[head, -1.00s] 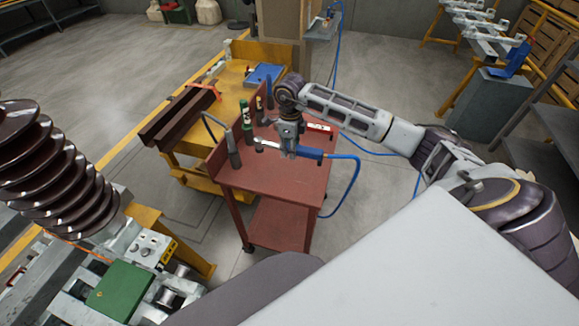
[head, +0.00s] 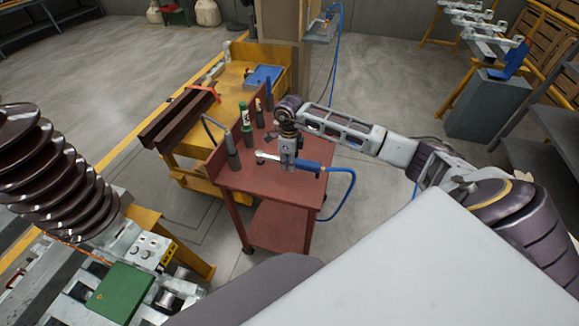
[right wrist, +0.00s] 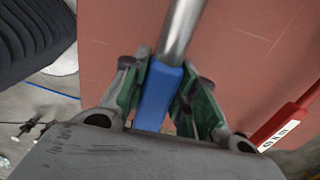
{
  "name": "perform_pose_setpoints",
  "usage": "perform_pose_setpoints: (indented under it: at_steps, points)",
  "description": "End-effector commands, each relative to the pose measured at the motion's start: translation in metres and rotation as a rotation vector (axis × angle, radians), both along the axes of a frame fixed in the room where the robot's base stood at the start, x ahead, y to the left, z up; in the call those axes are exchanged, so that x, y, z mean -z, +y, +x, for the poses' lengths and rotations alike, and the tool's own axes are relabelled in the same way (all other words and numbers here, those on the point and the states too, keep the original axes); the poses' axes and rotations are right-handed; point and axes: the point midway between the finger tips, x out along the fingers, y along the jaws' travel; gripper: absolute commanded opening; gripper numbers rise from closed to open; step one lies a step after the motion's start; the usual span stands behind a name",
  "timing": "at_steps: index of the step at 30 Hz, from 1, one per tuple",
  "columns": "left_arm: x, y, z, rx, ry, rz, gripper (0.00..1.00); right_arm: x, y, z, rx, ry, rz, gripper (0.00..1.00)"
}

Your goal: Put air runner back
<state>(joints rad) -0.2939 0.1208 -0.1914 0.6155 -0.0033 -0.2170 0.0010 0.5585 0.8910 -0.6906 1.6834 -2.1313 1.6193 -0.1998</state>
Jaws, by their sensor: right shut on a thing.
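The air runner (head: 309,165) has a blue grip, a silver metal neck and head on its left end, and a blue hose trailing from its right end. My right gripper (head: 288,165) points down and is shut around it, over the top of the red cart (head: 245,182). In the right wrist view the green-sided fingers (right wrist: 162,100) clasp the blue grip (right wrist: 156,90), with the metal neck running up the picture. I cannot tell whether the tool touches the cart top or is just above it. My left gripper is not in view.
Upright tools, including a green bottle-like one (head: 246,117) and a grey one (head: 232,148), stand along the cart's left edge. A red item with a white label (right wrist: 282,134) shows beside the gripper. A yellow bench (head: 232,82) stands behind; a ribbed brown insulator (head: 45,165) is at left.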

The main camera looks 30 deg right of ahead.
Motion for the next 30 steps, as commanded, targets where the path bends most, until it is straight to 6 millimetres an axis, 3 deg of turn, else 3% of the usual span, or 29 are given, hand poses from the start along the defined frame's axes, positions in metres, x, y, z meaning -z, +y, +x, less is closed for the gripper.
perform_pose_setpoints:
  at_steps: [9,24,25,30]
  points:
    - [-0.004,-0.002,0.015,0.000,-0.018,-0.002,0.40,0.025,0.000,0.001,0.001,-0.001,0.000,0.00]
    - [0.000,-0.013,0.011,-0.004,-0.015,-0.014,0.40,0.029,0.000,0.001,0.001,-0.003,0.000,0.00]
    - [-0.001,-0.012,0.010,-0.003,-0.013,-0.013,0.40,0.030,0.000,0.000,0.001,0.000,0.000,0.32]
    - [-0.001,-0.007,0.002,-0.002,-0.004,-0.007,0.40,0.029,0.000,0.000,0.001,0.000,0.000,0.49]
